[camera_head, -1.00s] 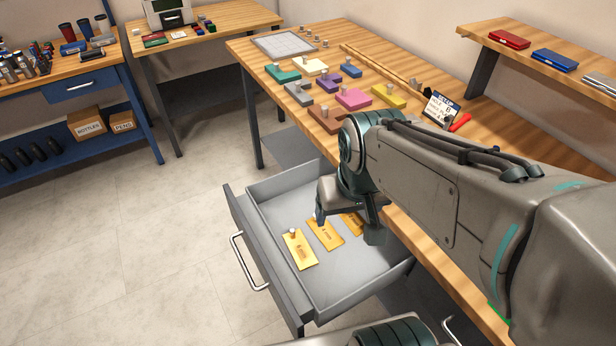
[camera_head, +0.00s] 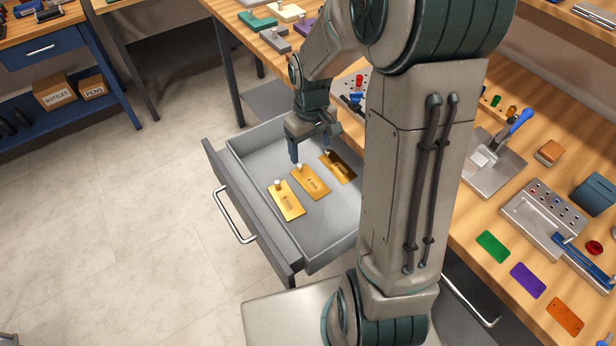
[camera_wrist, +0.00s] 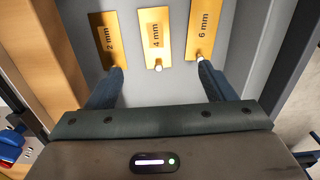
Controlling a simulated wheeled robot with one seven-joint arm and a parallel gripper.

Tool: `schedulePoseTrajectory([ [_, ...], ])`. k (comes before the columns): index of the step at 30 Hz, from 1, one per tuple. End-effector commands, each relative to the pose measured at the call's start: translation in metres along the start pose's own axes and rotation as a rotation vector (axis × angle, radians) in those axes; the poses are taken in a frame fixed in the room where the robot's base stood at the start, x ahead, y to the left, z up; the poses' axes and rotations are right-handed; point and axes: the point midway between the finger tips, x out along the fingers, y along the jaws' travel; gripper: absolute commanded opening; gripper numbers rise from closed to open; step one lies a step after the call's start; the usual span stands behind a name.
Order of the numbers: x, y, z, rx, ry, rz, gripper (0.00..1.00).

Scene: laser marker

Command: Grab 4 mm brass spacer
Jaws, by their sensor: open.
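The 4 mm brass spacer (camera_wrist: 156,32) is a flat gold plate with its label readable in the wrist view and a small pale knob at its near end. In the head view it is the middle plate (camera_head: 311,184) in the open grey drawer (camera_head: 330,232). The 2 mm spacer (camera_wrist: 109,36) lies to its left and the 6 mm spacer (camera_wrist: 205,32) to its right in the wrist view. My gripper (camera_wrist: 161,72) is open and empty, pointing down, its fingers on either side of the 4 mm knob. The right fingertip appears close to the 6 mm knob; contact is unclear.
The drawer walls surround the plates, with bare floor at its near end. The wooden bench (camera_head: 463,243) lies right of the drawer, with a grey block of holes (camera_head: 548,200) and coloured plates on it. Open floor (camera_head: 120,240) lies to the left.

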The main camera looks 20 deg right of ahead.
Motion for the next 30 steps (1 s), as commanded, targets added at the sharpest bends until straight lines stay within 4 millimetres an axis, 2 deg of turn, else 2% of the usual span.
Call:
schedulePoseTrajectory([
  [5,0.023,0.001,-0.001,-0.006,-0.007,-0.006,0.76],
  [12,0.070,0.001,-0.001,-0.007,-0.007,-0.005,0.76],
  [23,0.100,0.004,0.000,-0.004,-0.004,-0.004,0.76],
  [30,0.133,0.009,0.002,-0.005,-0.005,-0.004,0.76],
])
